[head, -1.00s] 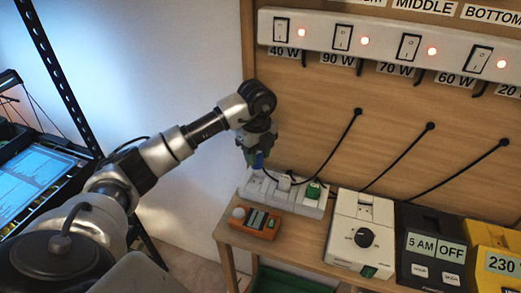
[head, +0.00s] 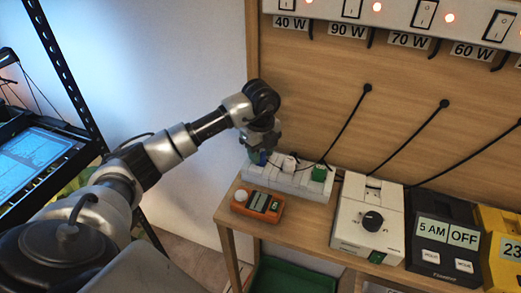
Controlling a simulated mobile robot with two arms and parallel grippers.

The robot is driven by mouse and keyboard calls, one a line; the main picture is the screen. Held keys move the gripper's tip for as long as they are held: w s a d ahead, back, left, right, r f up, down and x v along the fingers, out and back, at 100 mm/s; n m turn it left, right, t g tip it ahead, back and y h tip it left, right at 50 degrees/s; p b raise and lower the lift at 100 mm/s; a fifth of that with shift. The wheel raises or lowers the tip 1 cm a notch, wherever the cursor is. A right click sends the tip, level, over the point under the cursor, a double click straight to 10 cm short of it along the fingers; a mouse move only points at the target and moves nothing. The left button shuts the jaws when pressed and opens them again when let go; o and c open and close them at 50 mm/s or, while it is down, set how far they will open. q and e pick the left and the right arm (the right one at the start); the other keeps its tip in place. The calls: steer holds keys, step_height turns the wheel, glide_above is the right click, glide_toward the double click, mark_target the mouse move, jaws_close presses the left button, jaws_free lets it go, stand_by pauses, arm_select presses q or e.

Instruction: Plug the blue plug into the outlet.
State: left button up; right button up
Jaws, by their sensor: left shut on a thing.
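My left gripper (head: 259,150) points down at the left end of a white outlet strip (head: 290,182) on the wooden shelf. It is shut on the blue plug (head: 257,157), which shows only as a small blue patch under the fingers. The plug is at or just above the strip's left socket; I cannot tell whether it is seated. A white plug (head: 289,163) and a green plug (head: 319,173) sit farther right on the strip. My right gripper is not in view.
An orange meter (head: 257,205) lies in front of the strip. A white dial box (head: 366,218), a black timer box (head: 443,240) and a yellow box (head: 502,245) stand to the right. Black cords hang from the wooden back panel. A green crate (head: 292,275) is below the shelf.

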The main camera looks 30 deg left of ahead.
arm_select(q)
steer(key=o, duration=1)
step_height(320, 180, up, 10)
steer(key=shift+f+b, duration=0.15)
steer(key=shift+b, duration=0.3)
steer(key=shift+r, duration=0.6)
